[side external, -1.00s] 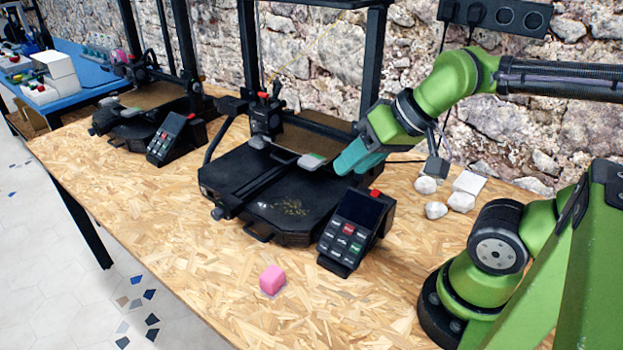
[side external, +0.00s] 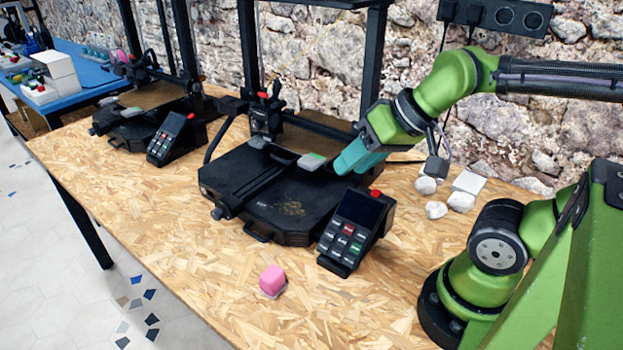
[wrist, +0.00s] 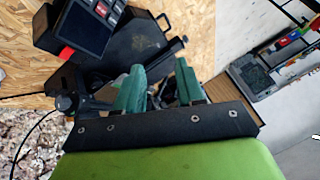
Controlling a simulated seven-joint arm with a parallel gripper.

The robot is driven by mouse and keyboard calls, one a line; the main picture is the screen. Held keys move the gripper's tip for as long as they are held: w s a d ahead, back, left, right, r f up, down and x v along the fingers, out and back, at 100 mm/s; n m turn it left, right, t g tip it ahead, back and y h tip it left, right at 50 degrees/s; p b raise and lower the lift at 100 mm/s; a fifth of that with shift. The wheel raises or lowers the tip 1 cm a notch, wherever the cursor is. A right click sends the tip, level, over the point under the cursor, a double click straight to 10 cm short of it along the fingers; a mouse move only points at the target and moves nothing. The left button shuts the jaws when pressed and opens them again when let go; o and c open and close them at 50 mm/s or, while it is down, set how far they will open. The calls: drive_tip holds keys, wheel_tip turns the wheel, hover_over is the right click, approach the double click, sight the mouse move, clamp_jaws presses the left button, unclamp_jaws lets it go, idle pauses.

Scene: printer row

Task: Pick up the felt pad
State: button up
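I cannot tell for sure which thing is the felt pad. A pink block (side external: 272,278) sits on the wooden table in front. My gripper (side external: 345,166) has teal fingers and hangs at the right rear of the bed, close to the green-patched piece. In the wrist view, the fingers (wrist: 159,66) are apart and I see nothing held between them.
The near printer's control panel (side external: 352,230) stands up at its front right, and its black frame (side external: 248,50) rises behind the bed. Pale stones (side external: 436,209) and a white block (side external: 469,182) lie to the right. A second printer (side external: 140,120) stands left. The front table is mostly clear.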

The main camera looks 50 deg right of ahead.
drive_tip(key=o, duration=0.7)
drive_tip(key=n+g+h, duration=0.2)
drive_tip(key=n+g, duration=0.3)
drive_tip(key=g, duration=0.2)
hover_over(272, 274)
drive_tip(key=w, duration=0.1)
wheel_tip(272, 274, down, 6)
drive_tip(key=shift+m, duration=0.3)
drive_tip(key=f, duration=1.1)
drive_tip(key=shift+s+d+f, duration=0.2)
drive_tip(key=shift+d+f, duration=0.05)
drive_tip(key=shift+f, duration=0.1)
drive_tip(key=shift+s+a+f, duration=0.15)
drive_tip(key=shift+f, duration=1.25)
drive_tip(key=shift+s+a+f, duration=0.1)
drive_tip(key=shift+f, duration=1.25)
